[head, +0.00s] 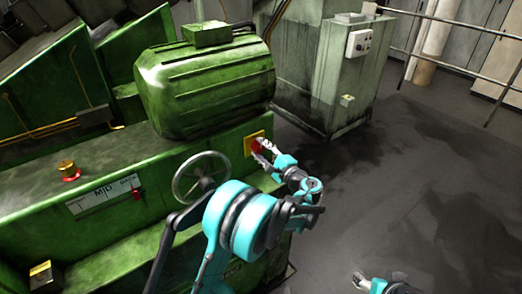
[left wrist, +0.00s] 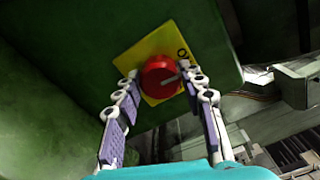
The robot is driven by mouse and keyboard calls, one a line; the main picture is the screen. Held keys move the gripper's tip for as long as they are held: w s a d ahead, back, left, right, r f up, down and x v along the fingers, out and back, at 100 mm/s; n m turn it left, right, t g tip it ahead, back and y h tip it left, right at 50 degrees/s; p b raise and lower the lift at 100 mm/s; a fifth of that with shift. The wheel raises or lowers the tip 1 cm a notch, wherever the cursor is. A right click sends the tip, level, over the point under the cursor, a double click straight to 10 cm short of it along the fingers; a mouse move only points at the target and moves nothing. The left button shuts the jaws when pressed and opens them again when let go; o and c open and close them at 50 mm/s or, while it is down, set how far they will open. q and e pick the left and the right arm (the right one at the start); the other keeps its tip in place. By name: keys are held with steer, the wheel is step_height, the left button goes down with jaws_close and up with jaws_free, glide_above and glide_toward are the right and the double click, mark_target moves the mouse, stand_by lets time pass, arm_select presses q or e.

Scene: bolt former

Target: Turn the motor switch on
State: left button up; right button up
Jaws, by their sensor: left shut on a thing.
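The motor switch is a red round knob (left wrist: 158,76) on a yellow plate (left wrist: 139,53), fixed to the green machine's end face. A pale bar on the knob points right, and a ring-shaped mark shows at the plate's upper right corner. In the head view the red knob (head: 257,147) is partly covered by my fingers. My left gripper (head: 263,148) is shut on the knob, with one finger on each side of it in the left wrist view. My right gripper (head: 361,281) shows only in part at the bottom edge, clear of the machine; its opening is unclear.
The green motor housing (head: 205,85) bulges above. A red button (head: 68,170) sits on the machine's top. A grey cabinet (head: 345,80) stands behind. The dark floor at right is clear.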

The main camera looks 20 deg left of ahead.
arm_select(q)
steer(key=shift+n, duration=0.7)
steer(key=o, duration=1.2)
steer(key=shift+c, duration=0.2)
steer(key=v, duration=1.2)
steer(key=shift+a, duration=0.15)
